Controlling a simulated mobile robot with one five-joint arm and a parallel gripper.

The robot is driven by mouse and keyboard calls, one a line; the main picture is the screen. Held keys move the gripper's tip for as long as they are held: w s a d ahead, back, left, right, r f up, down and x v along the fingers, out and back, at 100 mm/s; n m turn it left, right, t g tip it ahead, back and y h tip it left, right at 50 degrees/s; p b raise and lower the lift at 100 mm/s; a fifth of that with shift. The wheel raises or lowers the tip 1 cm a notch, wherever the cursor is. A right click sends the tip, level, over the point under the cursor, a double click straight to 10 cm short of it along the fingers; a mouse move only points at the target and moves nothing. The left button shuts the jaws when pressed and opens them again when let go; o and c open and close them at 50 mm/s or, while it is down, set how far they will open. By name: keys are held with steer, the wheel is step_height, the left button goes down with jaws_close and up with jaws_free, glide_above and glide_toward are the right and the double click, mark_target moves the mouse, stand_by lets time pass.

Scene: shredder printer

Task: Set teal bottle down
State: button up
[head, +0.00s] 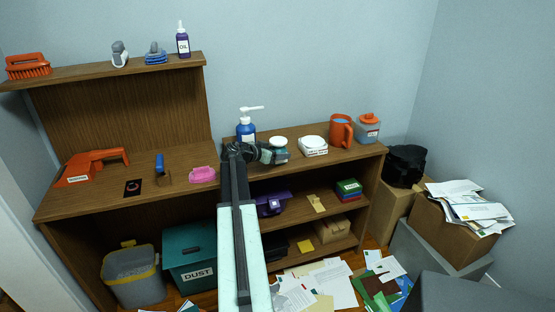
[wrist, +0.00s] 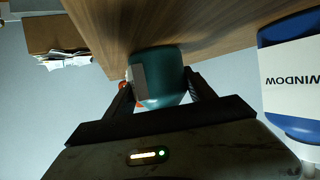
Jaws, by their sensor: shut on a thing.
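The teal bottle (wrist: 158,78) is between the two fingers of my gripper (wrist: 158,88) in the wrist view, which looks upside down. A pale label shows on its side. In the head view the teal bottle (head: 280,150) shows its white cap above the wooden counter, and my gripper (head: 268,153) closes on it from the left. Its base is close to the wood; I cannot tell whether it touches. My arm hides part of the counter below it.
A blue pump bottle (head: 245,131) labelled WINDOW stands close by on the left; it also shows in the wrist view (wrist: 288,75). A pink item (head: 202,174) lies left.

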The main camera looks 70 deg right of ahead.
steer(key=o, duration=1.5)
steer(key=shift+r+p, duration=0.25)
steer(key=shift+p, duration=0.1)
steer(key=p+v, duration=0.4)
steer(key=v, duration=0.6)
steer(key=shift+w+a, duration=0.15)
steer(key=shift+a, duration=0.2)
steer(key=shift+w+a+r, duration=0.15)
steer(key=shift+w+a, duration=0.15)
steer(key=shift+a, duration=0.2)
